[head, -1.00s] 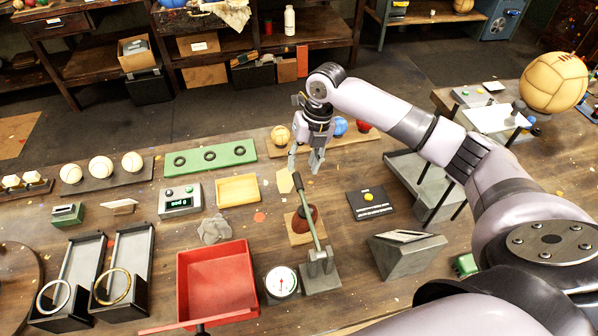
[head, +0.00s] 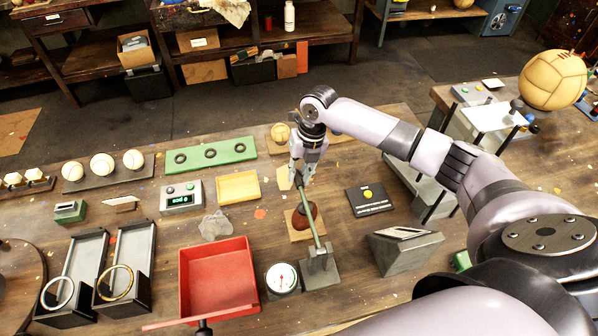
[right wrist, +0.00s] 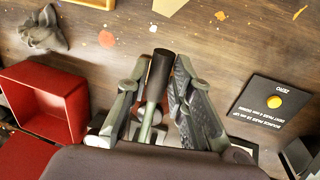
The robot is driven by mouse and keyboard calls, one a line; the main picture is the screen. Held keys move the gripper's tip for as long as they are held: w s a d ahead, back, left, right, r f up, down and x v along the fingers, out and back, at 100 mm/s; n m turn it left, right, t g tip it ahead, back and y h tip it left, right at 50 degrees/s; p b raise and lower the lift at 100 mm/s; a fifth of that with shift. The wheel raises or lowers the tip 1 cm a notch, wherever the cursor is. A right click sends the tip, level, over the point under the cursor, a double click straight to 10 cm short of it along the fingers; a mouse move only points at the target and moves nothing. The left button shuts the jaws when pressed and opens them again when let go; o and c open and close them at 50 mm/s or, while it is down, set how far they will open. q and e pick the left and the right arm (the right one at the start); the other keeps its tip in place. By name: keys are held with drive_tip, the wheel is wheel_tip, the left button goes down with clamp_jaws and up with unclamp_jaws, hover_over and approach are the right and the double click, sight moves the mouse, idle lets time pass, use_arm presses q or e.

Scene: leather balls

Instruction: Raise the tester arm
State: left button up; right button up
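The tester arm (head: 310,223) is a pale green-grey lever. It leans up and back from a grey pivot base (head: 320,270), over a dark red leather piece (head: 308,211) on a small wooden block. My right gripper (head: 299,182) is at the lever's upper end, pointing down. In the right wrist view, the lever's black handle (right wrist: 160,72) lies between the two fingers (right wrist: 163,78), which are close on both sides. I cannot tell whether both fingers press on it. A round white dial (head: 282,277) stands beside the base. My left gripper is not in view.
A red tray (head: 218,280) stands left of the lever. A black plate with a yellow button (head: 368,199) and a grey wedge-shaped stand (head: 405,249) are to the right. A yellow tray (head: 239,187) and a green rack (head: 211,153) are at the back left.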

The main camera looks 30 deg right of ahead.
clamp_jaws()
drive_tip(key=shift+w+r, duration=0.1)
idle(0.4)
